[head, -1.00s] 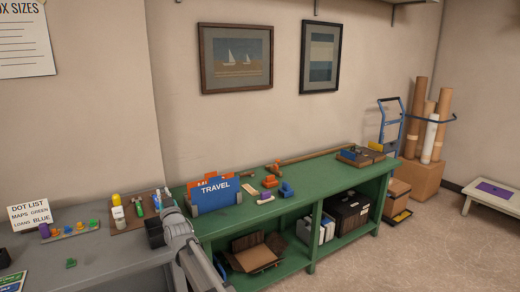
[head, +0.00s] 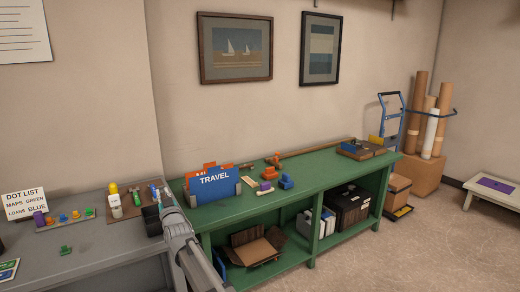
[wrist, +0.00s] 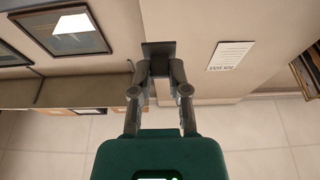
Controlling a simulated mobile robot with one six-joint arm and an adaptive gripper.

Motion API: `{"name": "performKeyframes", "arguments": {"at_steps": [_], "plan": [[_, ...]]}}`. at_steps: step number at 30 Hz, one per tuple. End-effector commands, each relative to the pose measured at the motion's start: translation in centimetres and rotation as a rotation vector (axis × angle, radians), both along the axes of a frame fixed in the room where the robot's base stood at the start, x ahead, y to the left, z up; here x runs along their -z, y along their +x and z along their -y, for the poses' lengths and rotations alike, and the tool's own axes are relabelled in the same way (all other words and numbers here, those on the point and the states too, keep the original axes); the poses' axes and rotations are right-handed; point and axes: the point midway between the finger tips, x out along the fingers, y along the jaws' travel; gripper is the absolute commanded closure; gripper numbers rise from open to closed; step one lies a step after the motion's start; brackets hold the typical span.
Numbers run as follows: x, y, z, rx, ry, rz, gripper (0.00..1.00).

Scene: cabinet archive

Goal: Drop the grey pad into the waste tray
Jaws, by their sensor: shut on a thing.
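In the wrist view my gripper (wrist: 157,68) is shut on a flat dark grey square, which looks like the grey pad (wrist: 158,48). The pad is held at the fingertips, with only wall and floor seen behind it. In the head view my grey arm rises from the bottom edge in front of the joint between the grey bench and the green bench; its fingers and the pad cannot be made out there. A small dark open container (head: 151,221) stands on the grey bench just left of my arm. I cannot tell whether it is the waste tray.
On the grey bench (head: 90,250) are a dot list sign (head: 24,203), a tray of coloured pieces (head: 66,216) and bottles on a brown board (head: 128,207). The green bench (head: 310,175) holds a blue travel file (head: 214,187) and small coloured items. Its middle top is fairly clear.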

Motion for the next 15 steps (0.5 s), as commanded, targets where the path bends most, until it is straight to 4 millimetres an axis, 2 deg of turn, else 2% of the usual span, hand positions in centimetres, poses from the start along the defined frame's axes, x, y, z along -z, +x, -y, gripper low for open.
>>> {"name": "performKeyframes", "arguments": {"at_steps": [8, 9, 14, 15], "plan": [[0.00, -0.03, -0.04, 0.000, 0.000, 0.000, 1.00], [0.00, -0.03, -0.04, 0.000, 0.000, 0.000, 0.71], [0.00, -0.04, -0.06, -0.001, 0.000, 0.000, 0.41], [0.00, -0.04, -0.06, -0.001, 0.000, 0.000, 0.38]]}}
